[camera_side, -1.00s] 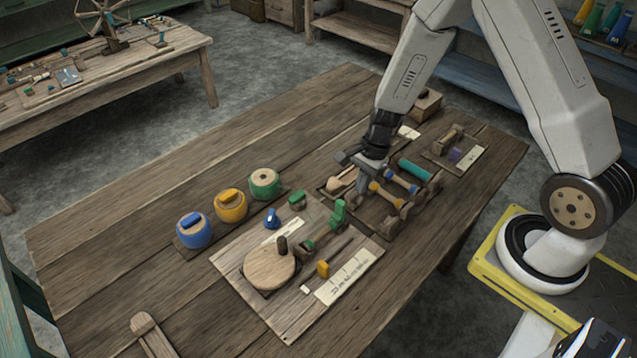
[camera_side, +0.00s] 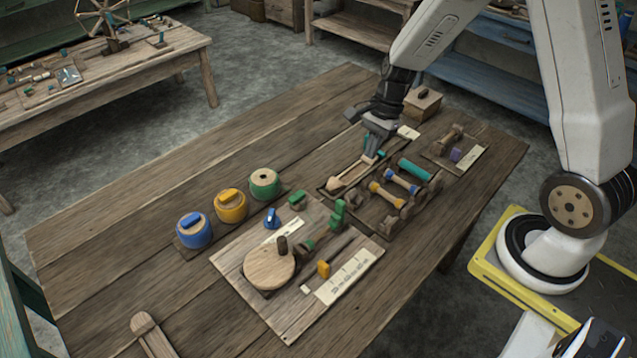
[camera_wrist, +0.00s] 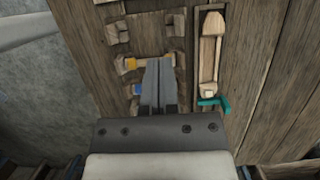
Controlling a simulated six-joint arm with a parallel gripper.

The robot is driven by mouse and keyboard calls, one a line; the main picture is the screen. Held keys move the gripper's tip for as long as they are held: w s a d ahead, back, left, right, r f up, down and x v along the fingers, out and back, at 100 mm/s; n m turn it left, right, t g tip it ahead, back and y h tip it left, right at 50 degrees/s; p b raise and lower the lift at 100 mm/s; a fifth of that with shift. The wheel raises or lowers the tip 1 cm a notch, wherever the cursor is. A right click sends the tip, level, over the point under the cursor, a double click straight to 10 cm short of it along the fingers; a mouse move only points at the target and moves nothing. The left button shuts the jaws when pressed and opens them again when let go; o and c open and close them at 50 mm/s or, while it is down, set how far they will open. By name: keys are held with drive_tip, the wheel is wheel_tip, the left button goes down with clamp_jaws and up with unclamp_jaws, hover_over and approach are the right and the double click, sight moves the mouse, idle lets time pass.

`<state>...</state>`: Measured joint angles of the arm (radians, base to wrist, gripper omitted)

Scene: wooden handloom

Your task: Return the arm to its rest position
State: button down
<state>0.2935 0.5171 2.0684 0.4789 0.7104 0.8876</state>
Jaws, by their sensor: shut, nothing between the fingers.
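My gripper (camera_side: 374,151) is over the far part of the wooden table (camera_side: 130,250), above the tray with bobbins, its fingers pointing down. Its fingers (camera_wrist: 158,75) are together and empty in the wrist view. The wooden shuttle (camera_side: 350,173) lies beside the bobbin rack, just below and left of the fingertips; it also shows in the wrist view (camera_wrist: 209,60). A teal piece (camera_wrist: 213,103) lies at the shuttle's end. The fingers partly hide the bobbins in the wrist view.
Bobbins with yellow (camera_side: 385,194), blue (camera_side: 401,181) and teal (camera_side: 414,169) parts sit in the rack. A board with a round wooden disc (camera_side: 269,268) and blue, yellow and green spools (camera_side: 264,183) stand nearer. A small wooden box (camera_side: 422,103) is behind my gripper.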

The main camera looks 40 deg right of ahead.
drive_tip(key=s+a+r+n+t+h, duration=0.1)
drive_tip(key=s+n, duration=0.3)
drive_tip(key=n, duration=0.5)
drive_tip(key=s+a+r+n+t+h, duration=0.1)
drive_tip(key=s+a+r+n, duration=0.3)
drive_tip(key=n, duration=0.5)
drive_tip(key=shift+s+a+r+t+h, duration=0.3)
drive_tip(key=shift+s+h, duration=0.15)
drive_tip(key=shift+h, duration=0.35)
